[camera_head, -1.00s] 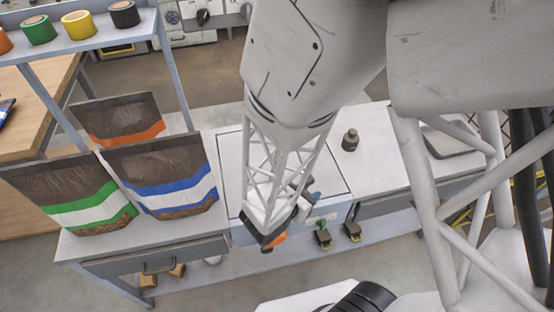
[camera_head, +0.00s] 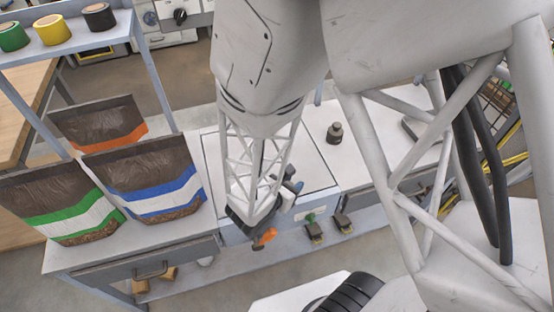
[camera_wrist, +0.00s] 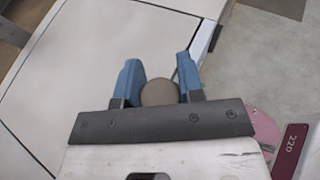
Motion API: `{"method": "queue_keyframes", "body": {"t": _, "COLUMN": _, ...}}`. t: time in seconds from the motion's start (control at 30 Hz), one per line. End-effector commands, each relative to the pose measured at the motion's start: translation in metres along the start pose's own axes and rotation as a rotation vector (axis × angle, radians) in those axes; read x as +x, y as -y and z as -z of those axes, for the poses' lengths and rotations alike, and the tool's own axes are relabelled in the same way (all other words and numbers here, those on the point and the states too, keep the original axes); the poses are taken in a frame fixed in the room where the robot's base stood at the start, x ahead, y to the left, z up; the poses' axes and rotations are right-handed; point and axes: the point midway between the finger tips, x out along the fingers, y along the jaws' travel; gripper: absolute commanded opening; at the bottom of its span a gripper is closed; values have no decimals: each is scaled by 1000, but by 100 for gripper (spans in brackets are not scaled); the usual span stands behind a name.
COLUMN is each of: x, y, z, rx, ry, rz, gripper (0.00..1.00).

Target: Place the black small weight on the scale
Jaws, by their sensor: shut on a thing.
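My gripper (camera_head: 292,184) hangs over the front part of the scale, a wide white plate (camera_head: 318,172) with a dark outline, set in the bench. In the wrist view my gripper's blue fingers (camera_wrist: 158,84) are shut on a small weight (camera_wrist: 158,94). Only its round grey-brown top shows, so its full shape and colour are hidden. The scale plate (camera_wrist: 90,60) fills the left of the wrist view. I cannot tell whether the held weight touches it. In the head view my arm hides the held weight.
A dark knobbed weight (camera_head: 334,133) stands on the bench right of the scale. Filled bags with blue (camera_head: 150,180), green (camera_head: 62,205) and orange (camera_head: 100,125) bands stand left of it. A tape shelf (camera_head: 70,45) rises behind the bags. Two dark pedal-like things (camera_head: 314,232) sit below.

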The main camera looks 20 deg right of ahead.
Motion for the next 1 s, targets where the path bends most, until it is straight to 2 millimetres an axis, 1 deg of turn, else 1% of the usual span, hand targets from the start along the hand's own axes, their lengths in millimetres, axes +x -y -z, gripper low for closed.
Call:
{"method": "queue_keyframes", "body": {"t": 0.03, "x": 5, "y": -8, "z": -1, "rx": 2, "ry": 0, "rz": 2, "gripper": 0}}
{"method": "queue_keyframes", "body": {"t": 0.4, "x": 43, "y": -63, "z": -10, "rx": 2, "ry": 1, "rz": 2, "gripper": 0}}
{"method": "queue_keyframes", "body": {"t": 0.6, "x": 60, "y": -88, "z": -14, "rx": 2, "ry": 0, "rz": 2, "gripper": 0}}
{"method": "queue_keyframes", "body": {"t": 0.8, "x": 67, "y": -100, "z": -15, "rx": 1, "ry": 0, "rz": 0, "gripper": 0}}
{"method": "queue_keyframes", "body": {"t": 1.0, "x": 67, "y": -101, "z": -16, "rx": 1, "ry": 0, "rz": 0, "gripper": 0}}
